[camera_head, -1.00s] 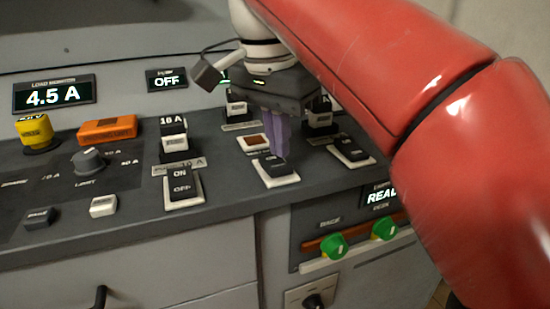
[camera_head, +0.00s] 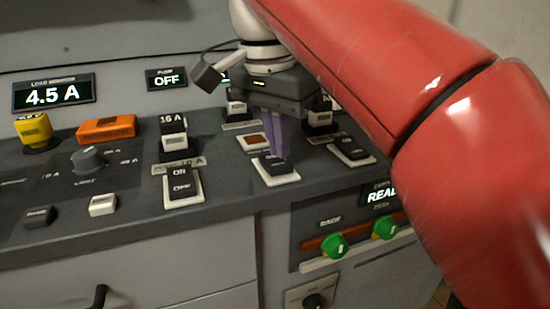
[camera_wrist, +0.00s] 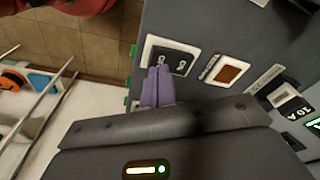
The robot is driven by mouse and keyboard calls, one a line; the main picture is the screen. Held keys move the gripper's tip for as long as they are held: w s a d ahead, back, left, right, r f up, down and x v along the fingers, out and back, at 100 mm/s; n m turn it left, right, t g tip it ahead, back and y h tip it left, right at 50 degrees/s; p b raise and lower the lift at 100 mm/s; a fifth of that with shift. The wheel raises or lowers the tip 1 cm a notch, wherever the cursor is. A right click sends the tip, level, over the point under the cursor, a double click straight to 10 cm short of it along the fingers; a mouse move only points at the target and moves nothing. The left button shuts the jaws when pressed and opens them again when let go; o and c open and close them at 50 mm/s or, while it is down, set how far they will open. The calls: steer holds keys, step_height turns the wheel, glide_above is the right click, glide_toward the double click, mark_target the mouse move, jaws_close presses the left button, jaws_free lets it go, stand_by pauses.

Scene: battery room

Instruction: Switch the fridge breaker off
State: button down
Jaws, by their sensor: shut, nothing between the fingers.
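A black rocker switch (camera_head: 284,169) in a white frame sits in the middle of the panel, below my gripper. It also shows in the wrist view (camera_wrist: 181,61), with ON and OFF markings. I cannot read a fridge label on any breaker. My gripper (camera_head: 278,154) has its purple fingers together and empty, pointing down at this switch. In the wrist view the fingertips (camera_wrist: 158,70) overlap the switch's edge; I cannot tell whether they touch it. The fingers hide part of the rocker.
Similar rockers stand at left (camera_head: 181,183) and right (camera_head: 349,148). A brown-red square (camera_head: 252,141) lies behind the middle switch. A load display (camera_head: 54,94) reads 4.5 A and another (camera_head: 166,79) reads OFF. Green knobs (camera_head: 334,246) sit on the lower front.

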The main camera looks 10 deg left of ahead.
mark_target(279, 164)
steer(key=shift+f+b, duration=0.5)
steer(key=shift+f, duration=0.25)
step_height(279, 164, up, 5)
steer(key=p, duration=0.5)
steer(key=shift+r+p, duration=0.15)
steer(key=shift+p, duration=0.2)
steer(key=shift+r, duration=0.9)
